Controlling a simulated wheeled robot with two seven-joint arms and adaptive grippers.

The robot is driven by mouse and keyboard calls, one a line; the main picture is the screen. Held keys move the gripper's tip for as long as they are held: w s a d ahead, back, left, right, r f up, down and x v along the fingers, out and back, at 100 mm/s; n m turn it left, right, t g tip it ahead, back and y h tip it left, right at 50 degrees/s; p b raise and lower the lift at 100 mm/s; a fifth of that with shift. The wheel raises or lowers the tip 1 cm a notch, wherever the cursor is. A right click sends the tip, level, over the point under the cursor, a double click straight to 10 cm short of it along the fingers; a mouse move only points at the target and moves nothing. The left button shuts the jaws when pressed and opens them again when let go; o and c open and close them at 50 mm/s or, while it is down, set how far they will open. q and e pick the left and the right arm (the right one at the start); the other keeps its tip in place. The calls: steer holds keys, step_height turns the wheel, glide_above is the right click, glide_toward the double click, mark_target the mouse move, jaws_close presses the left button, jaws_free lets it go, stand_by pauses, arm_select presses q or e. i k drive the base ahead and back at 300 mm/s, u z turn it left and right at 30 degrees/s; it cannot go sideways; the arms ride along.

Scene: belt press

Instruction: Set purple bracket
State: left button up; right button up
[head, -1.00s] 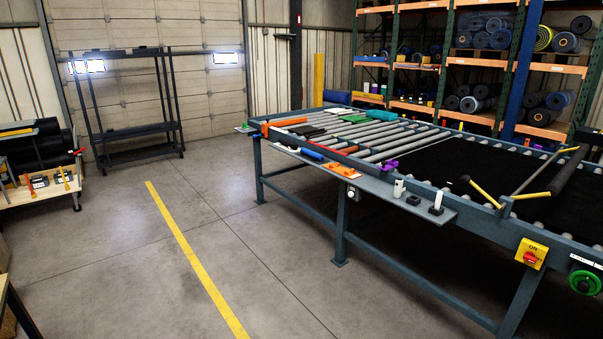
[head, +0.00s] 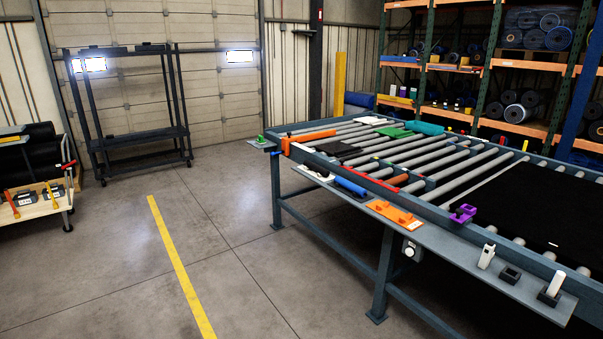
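The purple bracket (head: 463,213) sits on the near edge rail of the roller table (head: 340,245), right of the middle of the head view. It is a small, blocky purple piece with a gap in its top. Its underside and exact seating are too small to tell. Neither of my grippers is in the head view.
An orange plate (head: 393,213), a blue cylinder (head: 351,187), a white part (head: 486,256) and black blocks (head: 510,275) lie along the table's near shelf. A black belt (head: 540,215) covers the right rollers. Open floor (head: 110,265) lies left, with a dark rack (head: 130,140) behind.

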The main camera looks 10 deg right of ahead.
mark_target(465, 212)
steer(key=z, duration=0.25)
steer(key=i, duration=1.3)
steer(key=z, duration=1.45)
steer(key=i, duration=1.05)
steer(key=z, duration=0.9)
